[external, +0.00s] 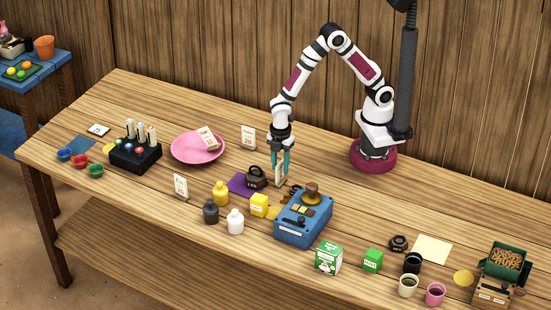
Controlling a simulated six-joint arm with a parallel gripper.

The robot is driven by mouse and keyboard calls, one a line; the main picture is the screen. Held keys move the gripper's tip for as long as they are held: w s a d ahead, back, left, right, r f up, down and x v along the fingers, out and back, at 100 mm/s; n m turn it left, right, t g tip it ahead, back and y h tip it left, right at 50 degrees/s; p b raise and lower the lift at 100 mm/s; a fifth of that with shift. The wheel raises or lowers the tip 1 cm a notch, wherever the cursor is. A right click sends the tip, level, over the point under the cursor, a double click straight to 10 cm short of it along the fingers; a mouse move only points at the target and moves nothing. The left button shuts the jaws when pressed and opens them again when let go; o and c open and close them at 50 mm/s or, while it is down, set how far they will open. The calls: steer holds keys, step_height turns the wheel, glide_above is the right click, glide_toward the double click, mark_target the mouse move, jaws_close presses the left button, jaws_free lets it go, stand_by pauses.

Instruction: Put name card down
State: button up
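My gripper (280,170) points down over the middle of the table, its teal fingers closed on a small pale card (280,182). The card is seen nearly edge-on, so its print cannot be read. Its lower edge is close to the table top; I cannot tell whether it touches. Other cards are a standing one marked 20 (248,138), a standing one near the front (181,187), one on the pink plate (207,138) and one lying flat at the left (98,130).
A dark weight (256,178) on a purple mat (236,182) is just left of my gripper. The pink plate (183,157) is farther left. Bare wood lies to the right (345,190).

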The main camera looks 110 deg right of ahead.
mark_target(283, 180)
step_height(283, 180, up, 13)
steer(key=s, duration=0.1)
steer(key=s+r+m, duration=0.4)
steer(key=s+m, duration=0.2)
steer(key=s, duration=0.3)
steer(key=shift+s+d+m+y, duration=0.2)
steer(key=shift+s+m+y, duration=0.15)
steer(key=shift+m+y, duration=0.05)
steer(key=shift+o, duration=0.5)
steer(key=s+a+m+y, duration=0.1)
steer(key=s+m, duration=0.6)
steer(key=s, duration=0.5)
steer(key=shift+m, duration=0.4)
steer(key=shift+w+f, duration=0.1)
